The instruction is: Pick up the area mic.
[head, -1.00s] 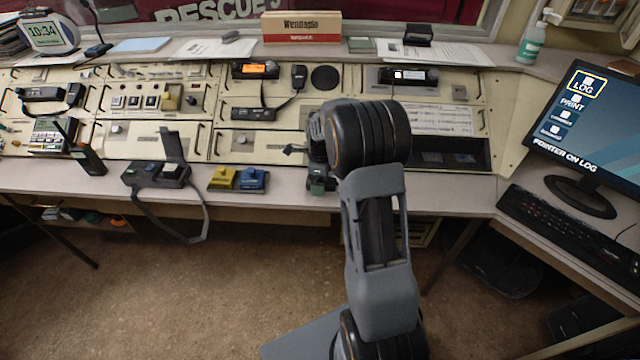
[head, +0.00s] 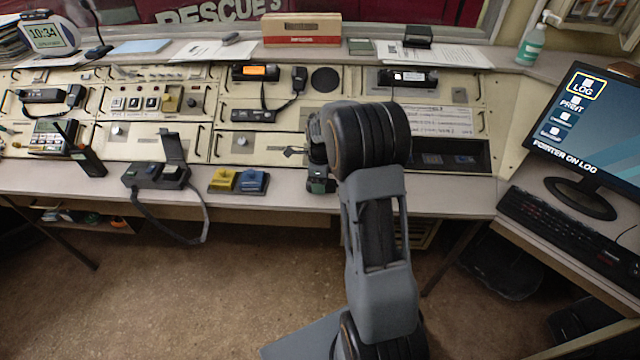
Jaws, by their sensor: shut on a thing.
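My gripper (head: 317,160) is at the front right part of the console, low over the desk edge and largely hidden behind my own wrist. It is shut on a small dark thing, mostly hidden, so I cannot tell whether that is the area mic. A dark hand mic (head: 299,77) with a coiled cord sits on the upper middle console panel, apart from my gripper. Another dark hand mic (head: 75,95) is on the left panel. No label that reads as area mic can be made out.
Yellow (head: 223,180) and blue (head: 253,181) blocks lie left of my gripper on the desk (head: 420,196). A dark unit (head: 155,175) with a hanging strap and a handheld radio (head: 88,158) stand further left. A monitor (head: 590,125) and keyboard (head: 575,240) are at right.

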